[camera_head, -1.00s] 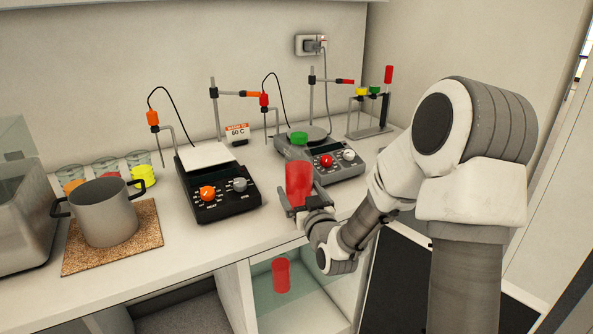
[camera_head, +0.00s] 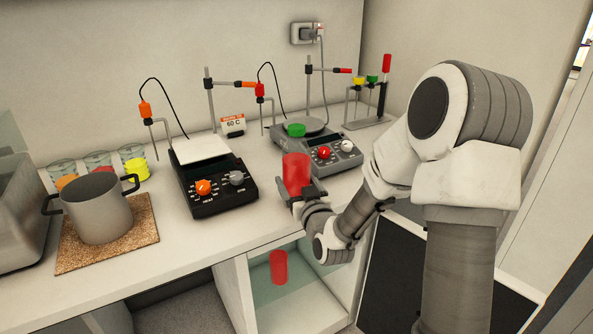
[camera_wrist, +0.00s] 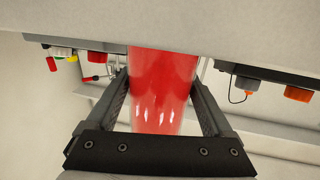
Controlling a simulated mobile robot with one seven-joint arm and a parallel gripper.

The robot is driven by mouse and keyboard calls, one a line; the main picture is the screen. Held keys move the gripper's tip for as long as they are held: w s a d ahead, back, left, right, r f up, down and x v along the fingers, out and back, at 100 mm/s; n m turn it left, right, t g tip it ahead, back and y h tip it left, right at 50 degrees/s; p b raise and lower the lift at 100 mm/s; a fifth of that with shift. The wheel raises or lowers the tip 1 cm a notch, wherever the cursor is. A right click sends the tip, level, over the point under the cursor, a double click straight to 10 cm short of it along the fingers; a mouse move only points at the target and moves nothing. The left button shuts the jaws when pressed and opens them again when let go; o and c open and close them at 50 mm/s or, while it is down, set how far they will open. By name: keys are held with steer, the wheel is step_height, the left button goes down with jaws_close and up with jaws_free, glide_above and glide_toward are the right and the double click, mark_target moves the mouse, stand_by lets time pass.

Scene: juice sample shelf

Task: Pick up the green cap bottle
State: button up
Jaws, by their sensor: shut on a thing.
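The green cap bottle (camera_head: 296,174) shows as a red, see-through body, with its green cap (camera_head: 295,130) above it; the neck between them is hard to make out. My gripper (camera_head: 299,195) is shut on the lower part of the red body and holds it roughly upright in front of the counter's right part. In the wrist view the red body (camera_wrist: 163,85) stands between my two dark fingers (camera_wrist: 163,105). The cap cannot be made out there.
A stirrer hot plate (camera_head: 335,150) stands behind the bottle, and another (camera_head: 212,190) to its left. A grey pot (camera_head: 97,215) sits on a cork mat (camera_head: 140,235). Another red cylinder (camera_head: 278,267) stands in the shelf opening below.

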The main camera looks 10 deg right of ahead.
jaws_close()
steer(key=shift+r, duration=0.1)
